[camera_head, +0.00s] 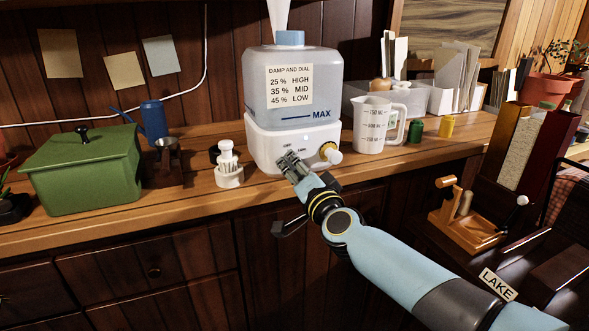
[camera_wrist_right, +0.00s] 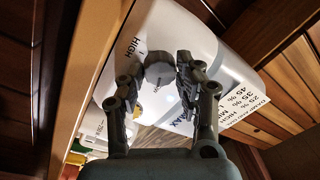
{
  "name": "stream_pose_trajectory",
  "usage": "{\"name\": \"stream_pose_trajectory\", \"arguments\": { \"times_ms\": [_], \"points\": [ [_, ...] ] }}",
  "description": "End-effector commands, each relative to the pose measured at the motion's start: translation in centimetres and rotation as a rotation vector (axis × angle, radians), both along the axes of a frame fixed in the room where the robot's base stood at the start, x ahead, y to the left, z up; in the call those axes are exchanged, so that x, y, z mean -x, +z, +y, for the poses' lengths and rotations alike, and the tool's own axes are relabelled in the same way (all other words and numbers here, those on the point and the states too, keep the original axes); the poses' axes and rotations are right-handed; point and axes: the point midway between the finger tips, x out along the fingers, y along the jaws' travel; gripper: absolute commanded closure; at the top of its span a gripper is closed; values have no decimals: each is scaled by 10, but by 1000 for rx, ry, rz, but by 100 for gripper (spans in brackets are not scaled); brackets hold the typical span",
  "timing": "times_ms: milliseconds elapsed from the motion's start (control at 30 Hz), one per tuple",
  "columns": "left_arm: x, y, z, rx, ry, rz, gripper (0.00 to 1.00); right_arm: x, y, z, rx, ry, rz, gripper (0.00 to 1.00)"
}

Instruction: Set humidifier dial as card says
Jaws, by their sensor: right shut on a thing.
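The humidifier (camera_head: 250,85) stands on the wooden counter, with a translucent tank over a white base (camera_head: 262,145). Its card (camera_head: 289,87) reads "DAMP AND DIAL", 25 % HIGH, 35 % MID, 45 % LOW. My right gripper (camera_head: 288,161) is at the front of the base and covers the dial in the head view. In the right wrist view, my right gripper (camera_wrist_right: 160,79) is shut on the round grey dial (camera_wrist_right: 158,74). A HIGH label shows beside the dial; its pointer setting is unclear. A brass-ringed round part (camera_head: 328,151) sits right of the gripper, its reading illegible. My left gripper is not in view.
A measuring jug (camera_head: 375,122) stands close right of the humidifier, with green (camera_head: 416,131) and yellow (camera_head: 446,126) cans beyond. A green box (camera_head: 85,172) stands further left. White vapour rises behind the blue cap.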

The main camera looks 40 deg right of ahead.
Motion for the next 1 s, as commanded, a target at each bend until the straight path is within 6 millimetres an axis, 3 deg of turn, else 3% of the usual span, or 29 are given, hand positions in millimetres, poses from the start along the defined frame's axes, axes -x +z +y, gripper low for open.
{"name": "stream_pose_trajectory", "arguments": {
  "times_ms": [1000],
  "points": [
    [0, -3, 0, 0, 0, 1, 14, 0, -1, 1, -942, -1, -223, 98]
  ]
}}
